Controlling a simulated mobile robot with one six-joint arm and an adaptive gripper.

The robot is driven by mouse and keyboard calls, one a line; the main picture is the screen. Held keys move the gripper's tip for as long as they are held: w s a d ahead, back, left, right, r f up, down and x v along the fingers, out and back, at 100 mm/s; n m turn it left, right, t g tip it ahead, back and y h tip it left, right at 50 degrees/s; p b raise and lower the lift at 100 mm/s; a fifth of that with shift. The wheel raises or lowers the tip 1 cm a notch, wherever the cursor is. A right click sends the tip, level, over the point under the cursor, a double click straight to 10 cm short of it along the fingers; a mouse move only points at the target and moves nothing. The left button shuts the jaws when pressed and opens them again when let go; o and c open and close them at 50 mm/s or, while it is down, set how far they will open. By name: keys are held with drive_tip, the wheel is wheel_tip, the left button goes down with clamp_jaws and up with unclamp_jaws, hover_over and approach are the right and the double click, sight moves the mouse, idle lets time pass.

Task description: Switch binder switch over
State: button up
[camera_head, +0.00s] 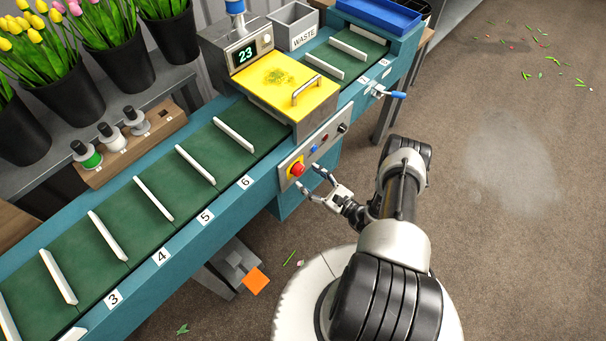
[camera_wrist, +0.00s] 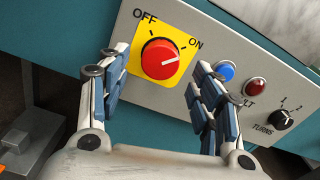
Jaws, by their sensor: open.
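The binder switch is a red rotary knob (camera_wrist: 158,58) on a yellow plate marked OFF at upper left and ON at right. A pale mark on the knob points right, roughly to the ON side. In the head view the red knob (camera_head: 297,170) is on the grey control panel below the yellow-lidded binder (camera_head: 285,92). My gripper (camera_wrist: 158,78) is open and empty, with one finger on each side of the knob in the wrist view. In the head view my gripper (camera_head: 315,182) is close in front of the panel. I cannot tell whether the fingers touch the knob.
To the right on the panel are a blue button (camera_wrist: 226,71), a red button or lamp (camera_wrist: 255,87) and a black TURNS dial (camera_wrist: 284,119). A blue-tipped lever (camera_head: 390,94) sticks out farther right. An orange pedal (camera_head: 257,280) is low below the conveyor. The floor at right is open.

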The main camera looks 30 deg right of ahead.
sight(301, 172)
drive_tip(key=shift+x, duration=1.85)
drive_tip(key=shift+c, duration=0.4)
drive_tip(key=c, duration=1)
